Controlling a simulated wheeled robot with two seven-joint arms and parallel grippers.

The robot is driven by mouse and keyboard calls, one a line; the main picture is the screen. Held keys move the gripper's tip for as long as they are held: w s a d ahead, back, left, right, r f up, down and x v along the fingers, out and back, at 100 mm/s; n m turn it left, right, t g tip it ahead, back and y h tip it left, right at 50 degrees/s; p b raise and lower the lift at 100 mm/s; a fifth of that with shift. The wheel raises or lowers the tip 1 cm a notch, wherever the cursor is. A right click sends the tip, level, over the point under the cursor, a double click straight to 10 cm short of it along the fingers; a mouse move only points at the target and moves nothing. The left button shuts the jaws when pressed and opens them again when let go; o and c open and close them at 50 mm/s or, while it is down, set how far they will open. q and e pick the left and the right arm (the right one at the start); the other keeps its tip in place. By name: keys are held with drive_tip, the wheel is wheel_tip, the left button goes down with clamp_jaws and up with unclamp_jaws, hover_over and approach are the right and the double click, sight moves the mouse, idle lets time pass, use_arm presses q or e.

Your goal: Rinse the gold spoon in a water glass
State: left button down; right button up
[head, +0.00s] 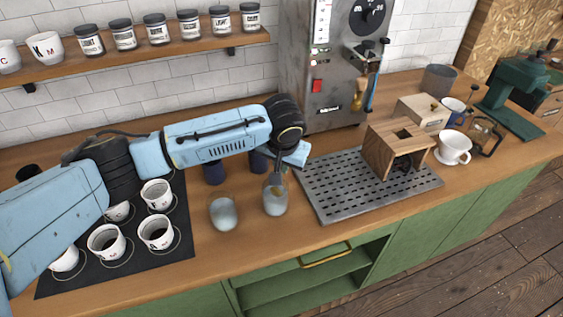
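Two water glasses stand on the wooden counter, a left one (223,215) and a right one (275,204). My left gripper (281,168) is directly above the right glass, pointing down. A small gold piece, the gold spoon (278,188), shows beneath the gripper, within the outline of the right glass and above its bottom. The spoon hangs roughly upright below the gripper, which appears shut on its handle. The fingertips are small and partly hidden by the wrist. My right gripper is not in view.
Several white cups, one of them here (156,232), stand on a black mat (180,249) at left. Dark blue cups (214,173) stand behind the glasses. A metal grate (325,195) with a wooden box (380,150) lies at right. The counter in front of the glasses is clear.

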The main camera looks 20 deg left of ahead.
use_arm(q)
drive_tip(key=shift+f, duration=0.2)
drive_tip(key=shift+f+p, duration=0.25)
drive_tip(key=shift+p, duration=0.05)
idle(0.4)
drive_tip(key=shift+r+p, duration=0.45)
drive_tip(key=shift+p, duration=0.45)
drive_tip(key=shift+f, duration=0.45)
drive_tip(key=shift+r+p, duration=0.1)
drive_tip(key=shift+p, duration=0.25)
